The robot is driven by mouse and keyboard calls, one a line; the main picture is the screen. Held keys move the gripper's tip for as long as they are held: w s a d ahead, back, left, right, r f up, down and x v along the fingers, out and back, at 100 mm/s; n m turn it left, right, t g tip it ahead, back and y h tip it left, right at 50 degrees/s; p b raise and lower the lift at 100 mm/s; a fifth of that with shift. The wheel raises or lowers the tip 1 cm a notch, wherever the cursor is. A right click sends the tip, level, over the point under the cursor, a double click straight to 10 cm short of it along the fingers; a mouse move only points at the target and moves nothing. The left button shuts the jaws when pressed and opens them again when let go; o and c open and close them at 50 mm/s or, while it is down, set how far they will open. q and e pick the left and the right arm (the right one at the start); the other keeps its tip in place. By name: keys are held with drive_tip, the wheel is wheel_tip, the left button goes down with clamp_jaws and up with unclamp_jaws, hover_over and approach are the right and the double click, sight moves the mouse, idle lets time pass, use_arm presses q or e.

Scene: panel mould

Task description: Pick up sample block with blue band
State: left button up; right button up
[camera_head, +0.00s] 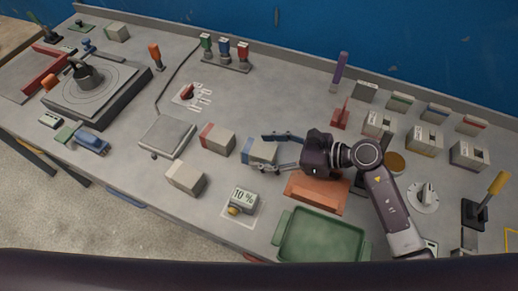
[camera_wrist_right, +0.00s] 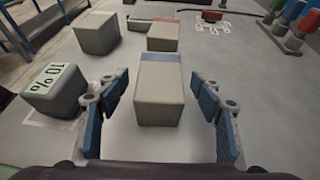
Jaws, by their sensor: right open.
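The sample block with blue band (camera_head: 263,154) stands on the grey bench in the middle of the head view. It also shows in the right wrist view (camera_wrist_right: 159,92), a light block with a blue band along its far top end. My right gripper (camera_head: 280,152) is open, with one blue-padded finger on each side of the block. In the right wrist view the gripper (camera_wrist_right: 160,112) shows a gap between each finger and the block. The left gripper is not in view.
A red-banded block (camera_head: 217,138) stands close to the left, and a plain block (camera_head: 186,178) lies farther left. A grey plate (camera_head: 167,136) lies beyond the red-banded block.

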drive_tip(key=shift+x, duration=1.2)
drive_tip(key=c, duration=1.4)
drive_tip(key=shift+r, duration=0.1)
drive_tip(key=shift+c, duration=0.7)
drive_tip(key=shift+r, duration=0.1)
